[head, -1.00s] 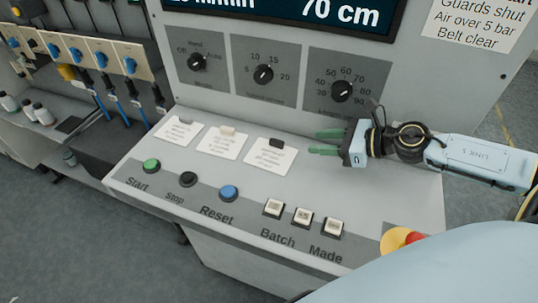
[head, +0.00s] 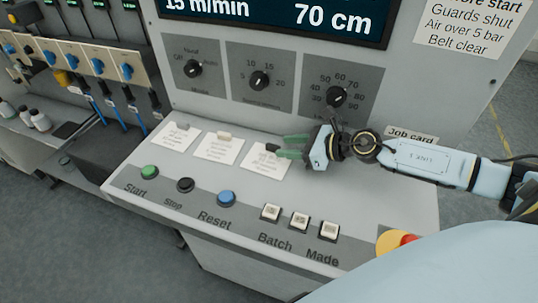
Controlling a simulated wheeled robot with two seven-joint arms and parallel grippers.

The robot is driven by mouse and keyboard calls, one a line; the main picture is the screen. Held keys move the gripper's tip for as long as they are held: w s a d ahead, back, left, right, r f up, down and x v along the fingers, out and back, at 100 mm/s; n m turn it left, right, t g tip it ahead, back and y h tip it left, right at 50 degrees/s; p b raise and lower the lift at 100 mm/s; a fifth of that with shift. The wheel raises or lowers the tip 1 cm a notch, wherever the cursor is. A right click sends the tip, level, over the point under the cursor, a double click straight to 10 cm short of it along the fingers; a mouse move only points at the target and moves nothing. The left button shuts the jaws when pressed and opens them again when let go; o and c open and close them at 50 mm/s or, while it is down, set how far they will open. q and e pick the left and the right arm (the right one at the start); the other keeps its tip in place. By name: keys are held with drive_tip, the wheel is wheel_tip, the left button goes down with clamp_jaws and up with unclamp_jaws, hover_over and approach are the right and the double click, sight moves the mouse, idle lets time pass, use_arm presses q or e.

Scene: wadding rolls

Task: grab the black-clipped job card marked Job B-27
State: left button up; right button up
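Three white cards lie on the sloped panel top. The rightmost job card (head: 258,162) has a black clip (head: 272,147) at its upper edge; its print is too small to read. My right gripper (head: 281,146) comes in from the right with its two green fingers apart. The fingertips are at the black clip's right side, overlapping the card's upper right corner in the picture. I cannot tell whether they touch it. The middle card (head: 219,149) has a beige clip, and the left card (head: 175,138) a grey one. My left gripper is out of view.
Start, Stop and Reset buttons (head: 226,198) and several white keys (head: 299,220) sit along the panel's front. A red stop button (head: 405,240) is at the right. Three dials (head: 258,81) are on the upright face behind. A "Job card" label (head: 411,134) is behind my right arm.

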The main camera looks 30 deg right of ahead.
sight(276, 146)
drive_tip(key=shift+x, duration=1.75)
drive_tip(key=shift+r, duration=0.1)
clamp_jaws()
